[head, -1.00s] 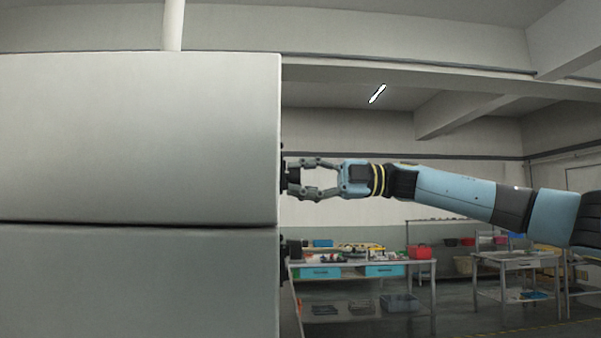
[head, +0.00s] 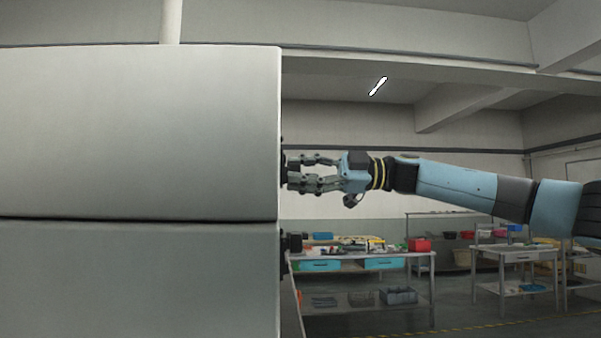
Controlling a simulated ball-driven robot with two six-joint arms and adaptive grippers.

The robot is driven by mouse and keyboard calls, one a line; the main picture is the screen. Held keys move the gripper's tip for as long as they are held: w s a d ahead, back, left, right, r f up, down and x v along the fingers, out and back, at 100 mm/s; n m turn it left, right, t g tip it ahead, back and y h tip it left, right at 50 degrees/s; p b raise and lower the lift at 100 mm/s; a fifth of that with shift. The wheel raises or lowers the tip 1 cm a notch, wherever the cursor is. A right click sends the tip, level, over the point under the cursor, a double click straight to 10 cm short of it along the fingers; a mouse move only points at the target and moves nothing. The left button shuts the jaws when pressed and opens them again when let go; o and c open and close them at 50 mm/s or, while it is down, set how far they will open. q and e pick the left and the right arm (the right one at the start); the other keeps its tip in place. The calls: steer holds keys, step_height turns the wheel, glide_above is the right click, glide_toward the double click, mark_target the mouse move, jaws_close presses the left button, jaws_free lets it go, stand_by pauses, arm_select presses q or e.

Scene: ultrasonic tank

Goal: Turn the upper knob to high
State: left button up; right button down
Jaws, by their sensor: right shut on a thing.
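The tank's large grey body (head: 135,130) fills the left half of the head view, with a dark horizontal seam across it. The upper knob (head: 284,163) is a dark shape on the tank's right side, seen edge-on and partly hidden by the fingers. My right gripper (head: 291,176) reaches in from the right and is shut on the upper knob. A lower dark knob (head: 292,242) sticks out of the same side, below the seam, with nothing touching it. The knobs' faces and markings are hidden. My left gripper is not in view.
A workbench (head: 360,262) with blue drawers and a red bin (head: 420,245) stands behind, below my right arm. A second table (head: 515,255) stands further right. The space around my right arm is clear.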

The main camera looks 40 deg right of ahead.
steer(key=c, duration=0.9)
jaws_free()
steer(key=shift+c, duration=0.2)
steer(key=shift+r, duration=0.1)
